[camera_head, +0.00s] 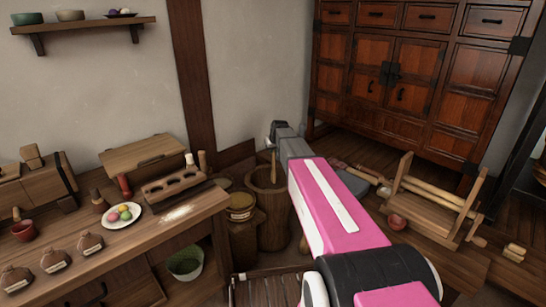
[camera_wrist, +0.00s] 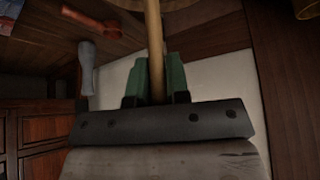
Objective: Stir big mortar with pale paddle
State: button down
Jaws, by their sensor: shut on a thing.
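The big mortar (camera_head: 273,222) is a tall wooden tub standing on the floor beyond the right end of the counter. My gripper (camera_head: 271,143) is above it, partly hidden by my own arm. In the wrist view my gripper (camera_wrist: 157,82) has green fingers shut on the pale paddle (camera_wrist: 153,40), on its thin wooden shaft. In the head view the paddle (camera_head: 273,165) hangs down upright into the mortar's mouth. Its lower end is hidden inside the mortar. A brown curved edge at the top of the wrist view may be the mortar's rim.
A smaller wooden tub (camera_head: 242,207) stands just left of the mortar. The counter (camera_head: 185,222) holds a plate of coloured balls (camera_head: 123,215), a holed wooden block (camera_head: 174,187) and several bottles. A wooden frame (camera_head: 432,205) stands to the right, before a large cabinet (camera_head: 415,75).

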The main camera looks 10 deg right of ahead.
notch_tip(320, 180, up, 8)
dwell(0.5)
jog(key=shift+s, duration=0.15)
